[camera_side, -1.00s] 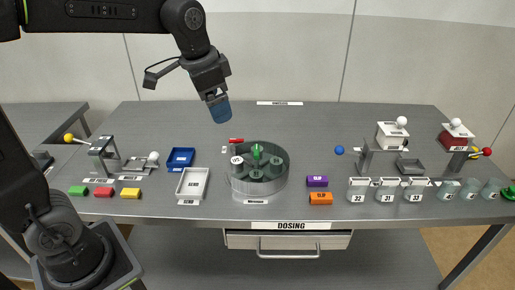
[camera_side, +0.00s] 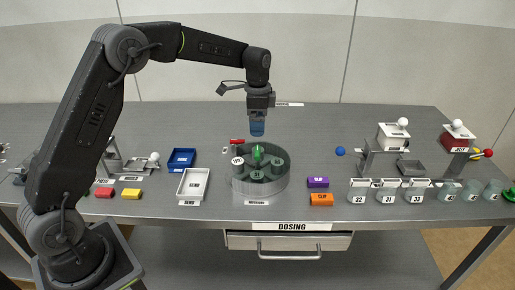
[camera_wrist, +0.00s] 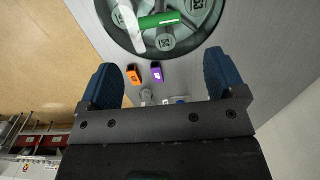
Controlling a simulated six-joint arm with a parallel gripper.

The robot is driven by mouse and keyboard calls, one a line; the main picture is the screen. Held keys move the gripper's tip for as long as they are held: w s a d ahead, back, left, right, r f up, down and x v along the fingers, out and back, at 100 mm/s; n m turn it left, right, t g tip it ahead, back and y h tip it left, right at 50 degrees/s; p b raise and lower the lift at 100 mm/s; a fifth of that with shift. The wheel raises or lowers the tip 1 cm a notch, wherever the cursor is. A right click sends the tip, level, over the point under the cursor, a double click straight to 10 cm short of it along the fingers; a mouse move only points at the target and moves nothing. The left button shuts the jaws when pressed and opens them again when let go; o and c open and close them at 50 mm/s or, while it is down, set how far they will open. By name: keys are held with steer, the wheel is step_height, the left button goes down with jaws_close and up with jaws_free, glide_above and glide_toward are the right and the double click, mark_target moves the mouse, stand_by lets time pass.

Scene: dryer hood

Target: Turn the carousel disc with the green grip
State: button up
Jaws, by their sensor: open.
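The carousel disc (camera_side: 247,174) is grey-green and sits inside a round grey housing (camera_side: 262,190) on the table. Its green grip (camera_side: 257,153) stands upright near the middle, and in the wrist view the green grip (camera_wrist: 160,20) shows as a bar across the disc at the top. White-topped and grey round pieces sit on the disc. My gripper (camera_side: 257,128) hangs above the carousel, pointing down, with its blue fingers over the green grip and apart from it. In the wrist view the two blue fingers (camera_wrist: 163,80) are spread wide with nothing between them.
A red piece (camera_side: 237,141) lies just behind the carousel. A blue tray (camera_side: 181,159) and a white tray (camera_side: 193,184) stand left of it. Purple (camera_side: 317,182) and orange (camera_side: 321,199) blocks lie right. Dispensers and jars (camera_side: 387,190) stand farther right.

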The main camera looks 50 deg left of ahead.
mark_target(258, 150)
step_height(258, 150, down, 10)
steer(key=shift+r, duration=0.1)
stand_by(0.4)
steer(key=c, duration=1.3)
